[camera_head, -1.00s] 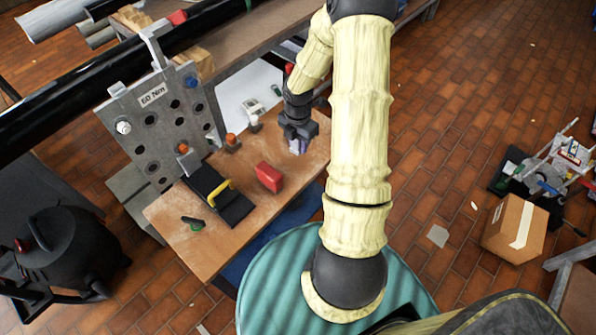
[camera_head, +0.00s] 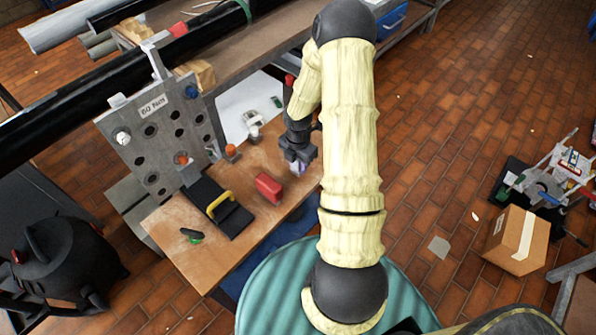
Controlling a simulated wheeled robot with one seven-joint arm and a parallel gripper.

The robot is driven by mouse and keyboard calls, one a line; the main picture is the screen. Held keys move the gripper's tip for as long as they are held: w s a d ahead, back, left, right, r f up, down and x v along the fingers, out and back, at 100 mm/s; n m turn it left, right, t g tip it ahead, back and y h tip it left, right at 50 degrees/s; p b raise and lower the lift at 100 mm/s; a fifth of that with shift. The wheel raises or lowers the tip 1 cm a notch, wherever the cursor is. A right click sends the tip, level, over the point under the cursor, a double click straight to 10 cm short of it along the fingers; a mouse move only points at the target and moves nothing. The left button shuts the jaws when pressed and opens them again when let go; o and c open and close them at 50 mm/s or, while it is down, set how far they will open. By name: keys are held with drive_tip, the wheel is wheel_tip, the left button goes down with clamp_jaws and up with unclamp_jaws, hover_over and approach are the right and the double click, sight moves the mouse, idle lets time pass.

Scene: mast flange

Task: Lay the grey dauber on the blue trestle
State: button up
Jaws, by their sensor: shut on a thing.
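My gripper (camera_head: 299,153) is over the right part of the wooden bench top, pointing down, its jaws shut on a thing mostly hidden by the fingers. I take it for the grey dauber, but its shape does not show. A small pale blue-lilac patch (camera_head: 299,169) shows right under the fingertips. It may be part of the blue trestle; I cannot tell whether it touches the held thing. No other blue trestle shows clearly on the bench.
A red block (camera_head: 268,187) stands left of my gripper. Further left are a black board with a yellow handle (camera_head: 219,204) and a small dark-and-green tool (camera_head: 192,236). An upright drilled metal plate (camera_head: 152,130) and an orange-capped item (camera_head: 231,152) stand behind.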

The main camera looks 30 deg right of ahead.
sight(298, 179)
drive_tip(key=shift+f, duration=2.25)
drive_tip(key=shift+f, duration=0.15)
drive_tip(key=o, duration=1)
drive_tip(key=shift+f, duration=0.1)
wheel_tip(298, 179, up, 18)
drive_tip(key=shift+w+f+p, duration=0.1)
drive_tip(key=shift+f+p, duration=0.1)
drive_tip(key=shift+p, duration=0.65)
